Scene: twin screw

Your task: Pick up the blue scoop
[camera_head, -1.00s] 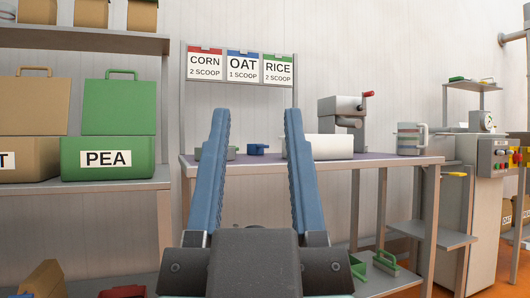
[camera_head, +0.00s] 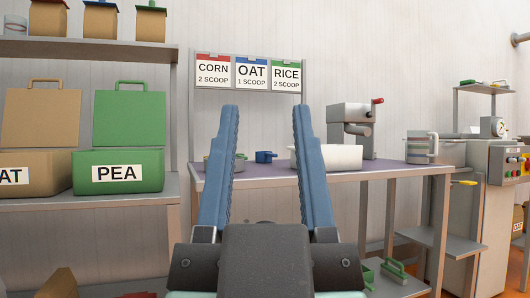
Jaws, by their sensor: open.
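The small blue scoop (camera_head: 266,157) sits on the purple-topped table (camera_head: 385,172), towards its back left. My gripper (camera_head: 266,108) is open and empty, its two blue fingers pointing up in the picture, in front of the table. The scoop shows between the fingers, farther off, and nothing touches it.
A green scoop (camera_head: 239,158) is partly behind the left finger. A white bin (camera_head: 343,157), a grey grinder (camera_head: 352,122) and a jug (camera_head: 422,147) stand to the right. A sign rack (camera_head: 248,73) rises behind. Left shelves hold a green PEA case (camera_head: 118,170) and tan cases.

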